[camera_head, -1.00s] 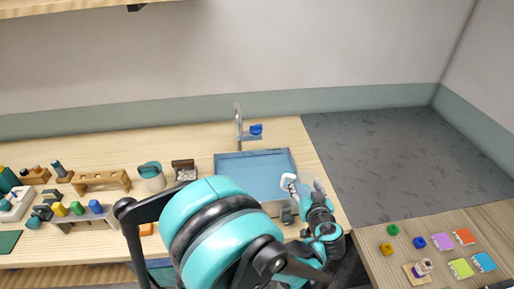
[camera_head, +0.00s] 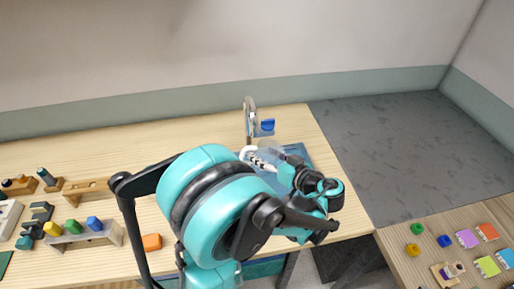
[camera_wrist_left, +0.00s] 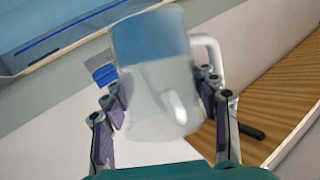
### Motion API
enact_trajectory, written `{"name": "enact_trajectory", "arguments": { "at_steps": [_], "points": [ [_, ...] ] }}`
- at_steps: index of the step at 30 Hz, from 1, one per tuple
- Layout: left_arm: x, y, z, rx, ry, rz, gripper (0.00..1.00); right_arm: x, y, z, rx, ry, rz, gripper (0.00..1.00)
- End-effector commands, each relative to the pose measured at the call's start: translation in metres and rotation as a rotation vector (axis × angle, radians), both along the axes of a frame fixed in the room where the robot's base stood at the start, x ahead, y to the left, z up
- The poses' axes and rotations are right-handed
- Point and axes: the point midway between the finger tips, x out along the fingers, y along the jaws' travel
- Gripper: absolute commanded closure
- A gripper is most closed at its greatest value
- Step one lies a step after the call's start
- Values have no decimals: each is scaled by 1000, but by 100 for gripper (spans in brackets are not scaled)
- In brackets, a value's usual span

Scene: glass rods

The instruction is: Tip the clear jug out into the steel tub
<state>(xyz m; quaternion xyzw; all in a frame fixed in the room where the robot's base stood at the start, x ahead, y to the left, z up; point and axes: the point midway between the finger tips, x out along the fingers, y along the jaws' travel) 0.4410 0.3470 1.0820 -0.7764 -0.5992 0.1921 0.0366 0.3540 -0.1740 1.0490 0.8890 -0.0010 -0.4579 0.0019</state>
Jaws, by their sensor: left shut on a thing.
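The clear jug (camera_wrist_left: 150,85), with a white handle (camera_wrist_left: 212,50), is between the fingers of my left gripper (camera_wrist_left: 163,97) in the left wrist view. The gripper is shut on it. A blue band shows in the jug's upper part; I cannot tell whether it is contents or background. In the head view the jug (camera_head: 270,151) is held over the blue-grey tub (camera_head: 302,152), tilted, with its handle to the left. My left arm hides most of the tub. My right gripper is not in view.
A tap (camera_head: 249,118) with a blue part (camera_head: 267,126) stands just behind the jug. Coloured blocks in a rack (camera_head: 75,231) and an orange block (camera_head: 151,242) are on the left of the wooden table. Coloured pieces lie on the right table (camera_head: 440,248).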

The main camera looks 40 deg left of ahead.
Motion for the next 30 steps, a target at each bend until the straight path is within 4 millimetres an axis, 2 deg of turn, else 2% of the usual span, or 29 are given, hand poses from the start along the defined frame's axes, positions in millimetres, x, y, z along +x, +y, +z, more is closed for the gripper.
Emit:
{"name": "enact_trajectory", "arguments": {
  "at_steps": [17,19,26,30],
  "points": [
    [-4,3,-40,299,348,-2,82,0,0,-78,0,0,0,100],
    [-3,2,-31,315,370,-2,82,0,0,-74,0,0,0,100],
    [-3,2,-29,312,366,-4,82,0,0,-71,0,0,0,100],
    [6,2,-28,322,367,-27,83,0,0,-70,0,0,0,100]
  ]
}}
